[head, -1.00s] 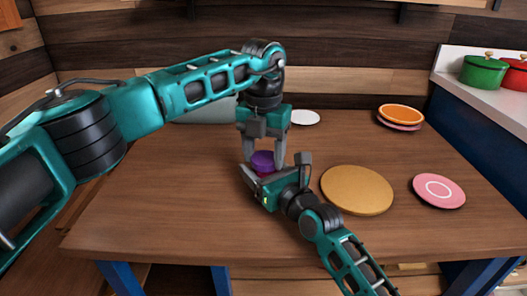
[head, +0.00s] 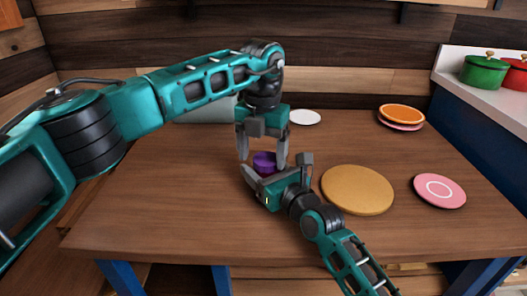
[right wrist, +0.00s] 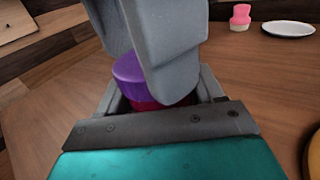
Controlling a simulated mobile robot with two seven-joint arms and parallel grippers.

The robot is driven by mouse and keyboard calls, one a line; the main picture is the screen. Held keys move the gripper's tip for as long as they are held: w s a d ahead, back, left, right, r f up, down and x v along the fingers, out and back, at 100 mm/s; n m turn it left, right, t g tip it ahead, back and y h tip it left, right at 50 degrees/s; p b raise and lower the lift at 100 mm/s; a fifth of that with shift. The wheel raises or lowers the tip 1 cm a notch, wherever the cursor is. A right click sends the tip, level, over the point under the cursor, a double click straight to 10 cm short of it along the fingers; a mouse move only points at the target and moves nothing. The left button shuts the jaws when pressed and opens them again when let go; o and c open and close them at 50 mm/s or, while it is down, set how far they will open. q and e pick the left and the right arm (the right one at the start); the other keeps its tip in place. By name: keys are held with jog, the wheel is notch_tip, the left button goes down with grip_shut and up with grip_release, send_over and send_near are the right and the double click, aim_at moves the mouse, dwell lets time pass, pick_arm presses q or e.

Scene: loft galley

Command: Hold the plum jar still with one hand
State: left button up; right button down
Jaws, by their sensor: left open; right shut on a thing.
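The plum jar has a purple lid (head: 265,159) and stands upright on the wooden table; the lid also shows in the right wrist view (right wrist: 130,76), above a dark red body (right wrist: 150,105). My right gripper (head: 274,166) is shut on the jar low down, coming in from the front right. My left gripper (head: 262,161) points down from above, open, with one finger on either side of the lid. In the right wrist view its grey fingers (right wrist: 160,50) cover part of the lid and body. The jar's lower part is hidden in the head view.
A tan round board (head: 357,190) and a pink plate (head: 439,190) lie to the right. Orange and pink plates (head: 401,115) are stacked behind. A white plate (head: 305,117) and a pink-topped object (right wrist: 240,17) are farther back. The table's front left is clear.

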pick_arm(q)
jog(key=shift+o, duration=0.3)
jog(key=shift+s+d+f, duration=0.35)
jog(key=shift+s+f, duration=0.1)
jog(key=shift+f, duration=0.3)
pick_arm(e)
jog(key=shift+a+r+y, duration=0.15)
jog(key=shift+r+y, duration=0.15)
jog(key=shift+r, duration=0.45)
pick_arm(q)
jog(key=shift+r, duration=0.35)
pick_arm(e)
jog(key=shift+w, duration=0.1)
pick_arm(q)
jog(key=r, duration=0.8)
jog(key=shift+w+a+r, duration=0.3)
jog(key=shift+w+r, duration=0.1)
pick_arm(e)
jog(key=shift+f, duration=0.35)
jog(key=shift+c, duration=0.4)
grip_release()
jog(key=shift+f, duration=0.1)
